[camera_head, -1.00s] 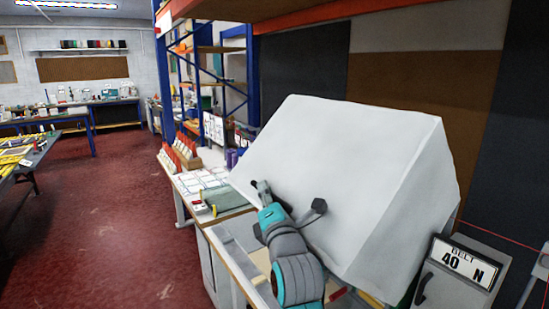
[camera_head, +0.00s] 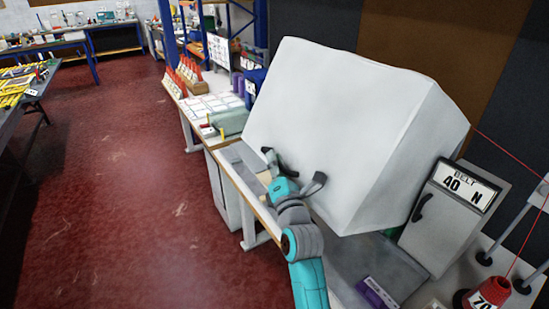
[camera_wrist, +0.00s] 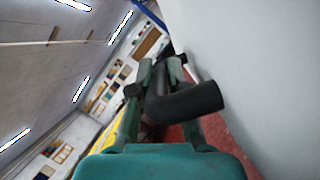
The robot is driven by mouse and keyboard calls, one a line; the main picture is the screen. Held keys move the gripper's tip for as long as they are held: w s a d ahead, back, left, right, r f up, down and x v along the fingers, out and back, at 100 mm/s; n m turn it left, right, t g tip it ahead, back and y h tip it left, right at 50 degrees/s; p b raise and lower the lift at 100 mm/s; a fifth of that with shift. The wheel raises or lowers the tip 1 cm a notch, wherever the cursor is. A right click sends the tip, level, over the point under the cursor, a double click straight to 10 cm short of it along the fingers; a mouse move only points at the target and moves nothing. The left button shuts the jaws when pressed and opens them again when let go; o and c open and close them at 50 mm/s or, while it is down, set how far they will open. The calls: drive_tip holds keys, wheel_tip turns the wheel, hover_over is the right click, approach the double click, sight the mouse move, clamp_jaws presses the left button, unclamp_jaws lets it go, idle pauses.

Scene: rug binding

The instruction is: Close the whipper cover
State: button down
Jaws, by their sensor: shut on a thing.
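The whipper cover (camera_head: 340,120) is a large white box-like hood standing tilted over the bench. Its pale wall also fills the right of the wrist view (camera_wrist: 250,60). A black handle (camera_head: 315,184) projects from the lower part of its front face. My gripper (camera_head: 286,172) is at the handle, low in front of the cover. In the wrist view, my gripper (camera_wrist: 160,68) has its green fingers on either side of the dark handle tube (camera_wrist: 188,101) and is shut on it. My gripper hides the handle's middle in the head view.
A grey box with a BELT 40 N label (camera_head: 465,185) stands close to the cover's right side. A red cone marked 70 (camera_head: 488,294) and a purple box (camera_head: 378,293) are at lower right. White cards (camera_head: 210,107) lie left on the bench (camera_head: 240,185). Red floor is free at left.

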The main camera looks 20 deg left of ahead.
drive_tip(key=c, duration=1.1)
unclamp_jaws()
drive_tip(key=shift+c, duration=0.2)
drive_tip(key=shift+f, duration=0.1)
drive_tip(key=v, duration=1.2)
